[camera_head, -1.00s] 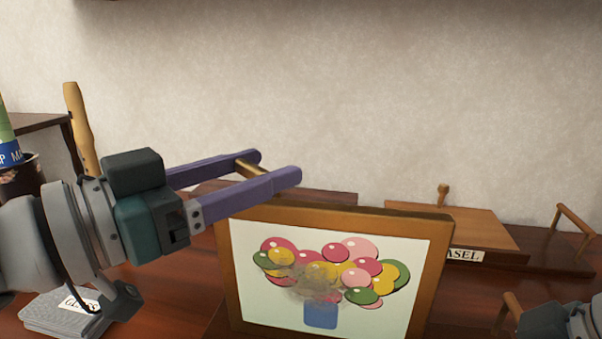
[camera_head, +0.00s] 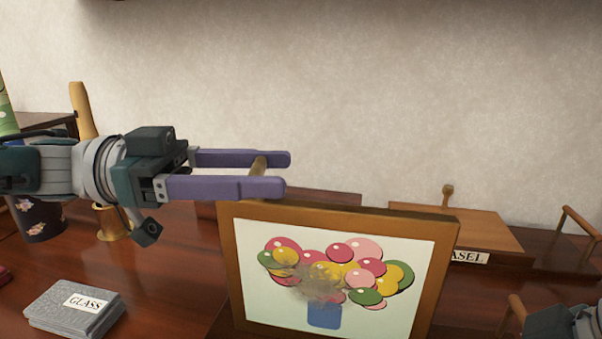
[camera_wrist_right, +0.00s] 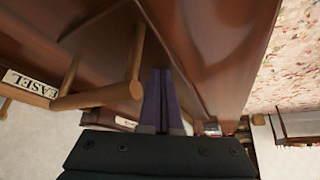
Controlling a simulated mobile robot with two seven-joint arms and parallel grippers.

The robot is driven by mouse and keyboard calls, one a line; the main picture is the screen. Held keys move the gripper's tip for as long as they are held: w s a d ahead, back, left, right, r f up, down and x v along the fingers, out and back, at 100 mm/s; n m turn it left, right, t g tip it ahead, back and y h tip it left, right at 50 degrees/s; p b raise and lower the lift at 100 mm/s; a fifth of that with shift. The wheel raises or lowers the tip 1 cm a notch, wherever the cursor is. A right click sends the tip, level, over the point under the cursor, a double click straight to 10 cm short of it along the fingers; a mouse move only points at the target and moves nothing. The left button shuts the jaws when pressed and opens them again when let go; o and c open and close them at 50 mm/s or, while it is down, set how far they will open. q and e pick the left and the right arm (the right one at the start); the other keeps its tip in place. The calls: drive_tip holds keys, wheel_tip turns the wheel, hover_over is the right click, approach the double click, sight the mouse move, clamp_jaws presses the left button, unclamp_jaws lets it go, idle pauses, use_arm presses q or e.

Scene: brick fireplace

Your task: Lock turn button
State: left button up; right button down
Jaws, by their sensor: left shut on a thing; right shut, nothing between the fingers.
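A framed picture (camera_head: 345,275) of colourful balloons stands upright on the table in the head view. A small gold-brown turn button (camera_head: 258,167) stands at its top left edge. My left gripper (camera_head: 287,173) reaches in from the left, with one purple finger on each side of the button, and is shut on it. The button's lower part is hidden by the near finger. My right gripper (camera_wrist_right: 163,78) is shut and empty in the right wrist view, close beside a wooden handle (camera_wrist_right: 95,98).
A box labelled GLASS (camera_head: 75,308) lies at the lower left. A wooden post (camera_head: 83,112) stands at the left. The wall is behind.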

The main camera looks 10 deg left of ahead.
use_arm(q)
drive_tip(key=shift+s+m+g, duration=0.1)
drive_tip(key=shift+m+g, duration=0.2)
drive_tip(key=shift+g, duration=0.1)
drive_tip(key=o, duration=1.4)
drive_tip(key=shift+s+a, duration=0.25)
drive_tip(key=shift+a, duration=1.6)
drive_tip(key=shift+s+a, duration=0.2)
drive_tip(key=shift+a, duration=1.65)
drive_tip(key=shift+c, duration=0.2)
